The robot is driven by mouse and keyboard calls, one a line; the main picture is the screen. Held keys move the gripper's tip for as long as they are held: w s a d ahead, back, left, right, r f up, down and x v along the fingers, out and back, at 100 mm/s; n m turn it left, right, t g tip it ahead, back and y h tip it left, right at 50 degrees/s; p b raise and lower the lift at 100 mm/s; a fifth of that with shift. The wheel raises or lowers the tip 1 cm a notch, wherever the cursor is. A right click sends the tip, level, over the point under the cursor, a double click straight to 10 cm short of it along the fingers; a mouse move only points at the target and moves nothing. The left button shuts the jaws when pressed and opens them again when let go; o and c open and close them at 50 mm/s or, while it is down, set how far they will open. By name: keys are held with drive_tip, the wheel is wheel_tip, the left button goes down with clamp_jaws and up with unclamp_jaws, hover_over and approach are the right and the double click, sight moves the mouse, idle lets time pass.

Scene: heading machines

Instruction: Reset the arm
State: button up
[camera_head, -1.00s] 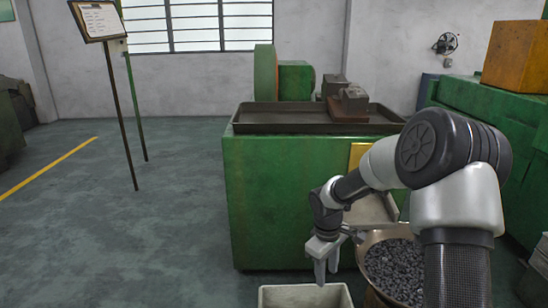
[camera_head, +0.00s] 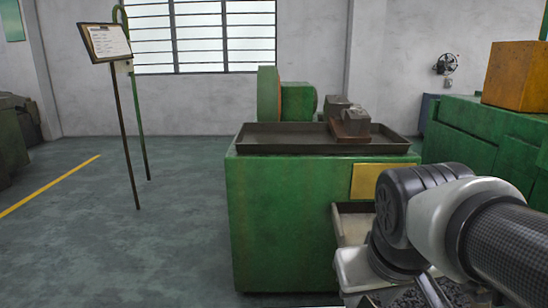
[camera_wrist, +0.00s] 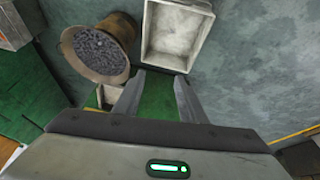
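My arm (camera_head: 480,230) is folded at the lower right of the head view, with its dark joint in front of the green machine's right side. In the wrist view my gripper (camera_wrist: 160,77) has its two fingers apart, with green surface showing between them and nothing held. In the head view the gripper end is mostly hidden by the arm and the bottom edge.
A green machine (camera_head: 280,215) with a dark top tray stands ahead, a pale chute tray (camera_head: 352,225) on its front. The wrist view shows a container of dark parts (camera_wrist: 100,48) and an empty white bin (camera_wrist: 178,35). A clipboard stand (camera_head: 105,42) is left; floor there is clear.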

drive_tip(key=w+r+p+v, duration=0.1)
drive_tip(key=w+p+v, duration=0.2)
drive_tip(key=p+v, duration=1.1)
drive_tip(key=shift+s+r+m+t+y+p, duration=0.2)
drive_tip(key=shift+r+m+t+y+p, duration=0.15)
drive_tip(key=shift+r, duration=0.5)
drive_tip(key=shift+c, duration=0.9)
